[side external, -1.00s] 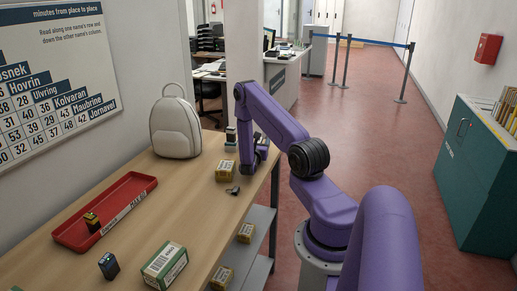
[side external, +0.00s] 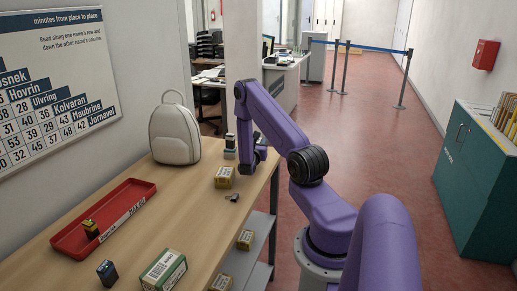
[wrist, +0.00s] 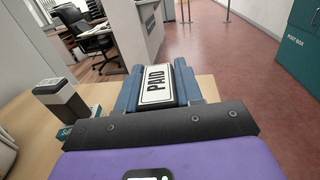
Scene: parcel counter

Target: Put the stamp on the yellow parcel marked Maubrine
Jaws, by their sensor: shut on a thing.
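My gripper (wrist: 160,90) has blue jaws, closed on a stamp (wrist: 158,82) with a white PAID label facing the wrist camera. In the side view my gripper (side external: 251,165) is near the counter's far right edge, and the stamp in it is mostly hidden. A yellow parcel (side external: 223,178) lies on the counter just left of my gripper. The place names on the parcels are too small to read, so I cannot tell which is marked Maubrine.
A dark-and-grey stamp (wrist: 62,101) stands on a green box behind the gripper. A red tray (side external: 68,240) holds a yellow-black block (side external: 91,229). A dark block (side external: 107,272), a green-white box (side external: 163,271), a small dark item (side external: 232,197) and a backpack (side external: 175,134) also occupy the counter.

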